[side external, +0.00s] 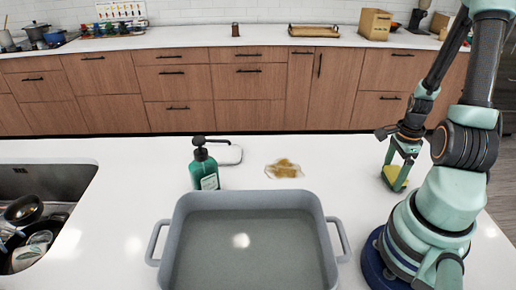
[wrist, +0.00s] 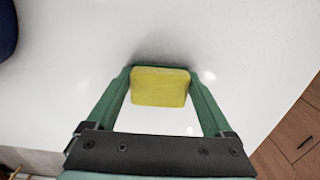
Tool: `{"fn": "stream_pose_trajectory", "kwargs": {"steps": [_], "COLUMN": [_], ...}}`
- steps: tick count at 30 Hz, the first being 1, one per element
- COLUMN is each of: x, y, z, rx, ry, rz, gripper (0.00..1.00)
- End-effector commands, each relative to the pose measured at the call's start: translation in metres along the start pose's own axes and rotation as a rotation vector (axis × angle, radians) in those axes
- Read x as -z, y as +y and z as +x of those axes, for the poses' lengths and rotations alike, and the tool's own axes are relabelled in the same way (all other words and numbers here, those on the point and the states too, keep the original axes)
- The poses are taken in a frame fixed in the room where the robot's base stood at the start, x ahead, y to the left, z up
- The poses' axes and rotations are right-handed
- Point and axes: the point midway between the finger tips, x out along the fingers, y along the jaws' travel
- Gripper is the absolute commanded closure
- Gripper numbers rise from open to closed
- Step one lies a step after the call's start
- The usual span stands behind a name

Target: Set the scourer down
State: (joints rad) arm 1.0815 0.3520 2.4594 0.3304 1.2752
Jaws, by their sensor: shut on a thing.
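The scourer (side external: 396,178) is a small yellow block at the right of the white island top in the side view. It also shows as a yellow rectangle in the wrist view (wrist: 159,87). My gripper (side external: 396,170) points down and is shut on the scourer, with one finger on each side of it. The scourer is low, at or just above the white counter; I cannot tell whether it touches. A soft shadow lies by it in the wrist view.
A grey two-handled basin (side external: 190,215) stands at front centre. Behind it are a green soap bottle (side external: 204,168), a white dish-like item (side external: 229,155) and a brown spill (side external: 284,168). A sink (side external: 45,183) with dishes is at left. Counter between spill and scourer is clear.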

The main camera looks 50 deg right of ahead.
Motion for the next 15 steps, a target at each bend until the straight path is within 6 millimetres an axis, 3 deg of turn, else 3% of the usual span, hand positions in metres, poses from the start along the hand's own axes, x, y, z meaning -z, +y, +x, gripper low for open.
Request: {"fn": "stream_pose_trajectory", "kwargs": {"steps": [12, 13, 15], "x": [0.0, 0.0001, 0.0001], "y": [0.0, -0.0002, -0.0003], "z": [0.0043, 0.0038, 0.0036], "rx": [0.0, 0.001, 0.001], "ry": [0.0, 0.0, 0.0], "rz": [0.0, 0.0, 0.0], "gripper": [0.74, 0.03, 0.0]}}
